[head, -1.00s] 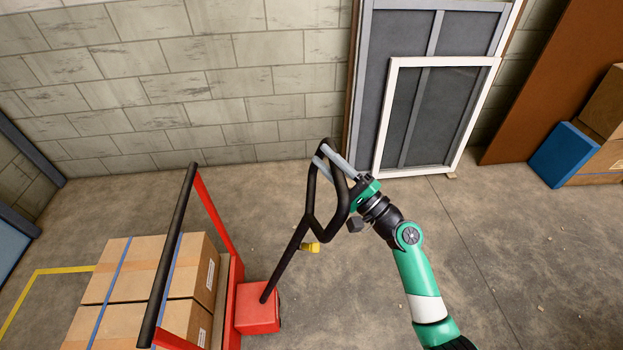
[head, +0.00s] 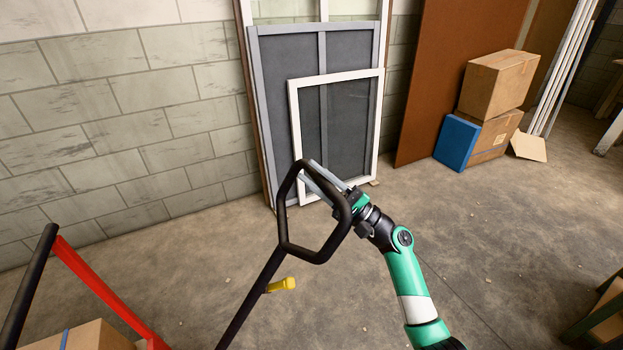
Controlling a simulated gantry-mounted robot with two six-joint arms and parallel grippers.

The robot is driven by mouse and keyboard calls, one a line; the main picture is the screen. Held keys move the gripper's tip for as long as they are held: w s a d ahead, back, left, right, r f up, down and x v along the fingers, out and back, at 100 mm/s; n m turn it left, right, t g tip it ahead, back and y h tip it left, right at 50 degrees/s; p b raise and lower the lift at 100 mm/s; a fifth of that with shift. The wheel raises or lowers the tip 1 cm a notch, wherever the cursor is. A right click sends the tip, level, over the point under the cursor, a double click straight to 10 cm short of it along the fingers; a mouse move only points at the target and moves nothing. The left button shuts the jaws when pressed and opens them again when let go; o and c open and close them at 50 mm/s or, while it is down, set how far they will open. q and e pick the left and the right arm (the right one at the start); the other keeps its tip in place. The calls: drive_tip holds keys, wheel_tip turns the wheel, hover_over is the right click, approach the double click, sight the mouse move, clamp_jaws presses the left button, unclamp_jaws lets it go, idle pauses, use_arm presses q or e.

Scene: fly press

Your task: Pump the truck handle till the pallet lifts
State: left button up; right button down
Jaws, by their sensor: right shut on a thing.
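The truck handle is a black closed loop (head: 281,220) on a black shaft (head: 252,300) that slants down to the left and leaves the bottom edge of the head view. A small yellow lever (head: 282,285) sticks out from the shaft. My right gripper (head: 312,174) is shut on the upper right part of the handle loop, with its grey fingers across the bar. The truck's base and the pallet are out of view. My left gripper is not in view.
A red frame (head: 105,290) with a black bar (head: 30,280) and a cardboard box (head: 82,337) stand at the lower left. Framed screens (head: 337,130) lean on the block wall. Cartons (head: 497,85) and a blue box (head: 456,142) stand at the back right. Floor between is clear.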

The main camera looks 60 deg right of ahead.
drive_tip(key=shift+d+f, duration=0.1)
drive_tip(key=shift+f, duration=0.05)
drive_tip(key=c, duration=0.6)
unclamp_jaws()
drive_tip(key=v, duration=1.1)
drive_tip(key=shift+s, duration=0.3)
